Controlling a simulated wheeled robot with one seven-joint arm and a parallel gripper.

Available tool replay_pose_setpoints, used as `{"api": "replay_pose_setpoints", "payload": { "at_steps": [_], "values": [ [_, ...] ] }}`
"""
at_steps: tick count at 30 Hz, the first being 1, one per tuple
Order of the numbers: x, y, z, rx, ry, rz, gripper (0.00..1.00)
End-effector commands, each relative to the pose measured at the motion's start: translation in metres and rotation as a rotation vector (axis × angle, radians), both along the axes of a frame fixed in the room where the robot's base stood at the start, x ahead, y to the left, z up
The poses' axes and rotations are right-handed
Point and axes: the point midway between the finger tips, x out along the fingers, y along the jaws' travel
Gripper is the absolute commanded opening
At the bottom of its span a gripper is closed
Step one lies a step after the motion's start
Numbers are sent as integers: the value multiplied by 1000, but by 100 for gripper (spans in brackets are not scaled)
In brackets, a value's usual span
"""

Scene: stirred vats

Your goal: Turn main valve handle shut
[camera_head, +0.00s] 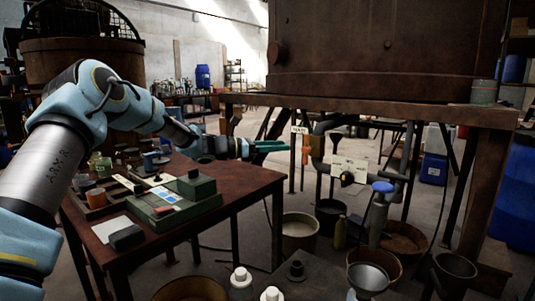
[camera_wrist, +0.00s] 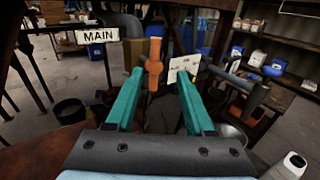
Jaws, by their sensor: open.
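The main valve handle (camera_head: 306,150) is an orange bar standing upright on the pipework under the big vat. A white "MAIN" sign (camera_head: 299,130) hangs at its upper left. In the wrist view the orange handle (camera_wrist: 154,64) is upright ahead of my gripper, between the lines of the fingers and apart from them. My gripper (camera_head: 288,146) has teal fingers and points right toward the handle in the head view. In the wrist view my gripper (camera_wrist: 154,88) is open, with nothing between its fingers.
A dark valve knob (camera_head: 347,179) and a blue-topped fitting (camera_head: 382,187) are right of the handle, near a white label (camera_head: 349,165). A table (camera_head: 245,187) with a green box (camera_head: 165,207) stands below my arm. Buckets (camera_head: 299,228) stand on the floor below.

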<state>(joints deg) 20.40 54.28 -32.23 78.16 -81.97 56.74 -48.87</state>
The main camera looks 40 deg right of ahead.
Motion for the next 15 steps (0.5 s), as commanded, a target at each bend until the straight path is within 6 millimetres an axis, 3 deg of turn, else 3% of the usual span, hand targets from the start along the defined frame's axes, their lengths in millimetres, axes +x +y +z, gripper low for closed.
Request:
{"api": "replay_pose_setpoints", "payload": {
  "at_steps": [8,15],
  "values": [
    [-7,-28,5,-23,32,3,53],
    [-21,-71,5,-20,29,4,53]
  ]
}}
